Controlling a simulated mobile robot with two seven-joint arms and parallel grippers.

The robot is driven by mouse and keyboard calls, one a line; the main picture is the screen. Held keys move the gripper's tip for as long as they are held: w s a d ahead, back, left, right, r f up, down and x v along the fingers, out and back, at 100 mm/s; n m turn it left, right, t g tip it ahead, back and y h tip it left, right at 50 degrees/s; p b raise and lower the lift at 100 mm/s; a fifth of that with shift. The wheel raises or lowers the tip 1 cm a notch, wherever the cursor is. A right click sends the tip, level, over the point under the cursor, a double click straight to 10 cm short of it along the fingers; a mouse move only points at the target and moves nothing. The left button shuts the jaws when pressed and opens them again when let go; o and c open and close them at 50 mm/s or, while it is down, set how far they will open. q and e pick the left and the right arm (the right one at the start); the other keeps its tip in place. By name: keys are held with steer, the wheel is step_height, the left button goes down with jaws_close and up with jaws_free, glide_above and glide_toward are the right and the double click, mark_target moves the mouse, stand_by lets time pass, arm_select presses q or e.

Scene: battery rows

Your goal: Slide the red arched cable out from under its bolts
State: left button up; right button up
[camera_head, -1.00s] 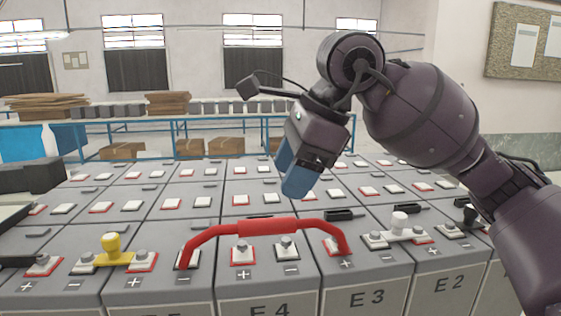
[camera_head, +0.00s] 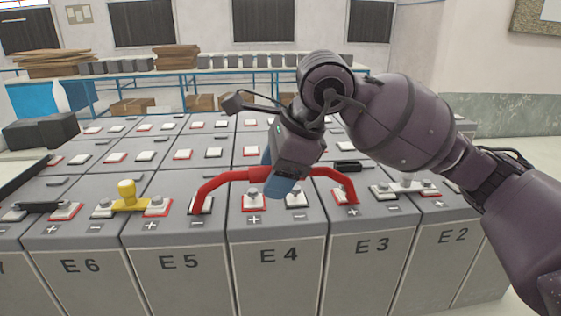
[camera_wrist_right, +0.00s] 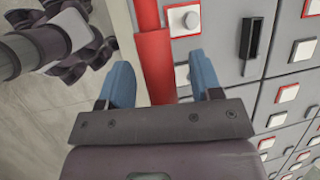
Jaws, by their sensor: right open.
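The red arched cable (camera_head: 228,177) spans over battery E4, its left foot on an E5 terminal and its right foot on an E3 terminal. Its thicker red middle sleeve (camera_wrist_right: 156,65) shows in the wrist view. My right gripper (camera_head: 272,178) is at the middle of the arch, open. In the wrist view its two blue fingers (camera_wrist_right: 163,82) stand on either side of the sleeve, with gaps visible. In the head view the gripper hides part of the arch. The bolts at the cable's feet are too small to make out clearly. My left gripper is not in view.
A yellow link (camera_head: 127,198) with an upright knob sits left of the cable, and a white link (camera_head: 407,187) sits to the right. Grey bolts (camera_head: 253,196) stand on E4 under the arch. Battery rows extend back toward a blue-framed table (camera_head: 216,74).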

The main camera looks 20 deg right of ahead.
steer(key=c, duration=1)
jaws_close()
steer(key=shift+r, duration=0.15)
steer(key=shift+s, duration=0.2)
steer(key=shift+s+a, duration=0.15)
steer(key=shift+s, duration=0.2)
steer(key=shift+s+a, duration=0.1)
steer(key=shift+s, duration=0.3)
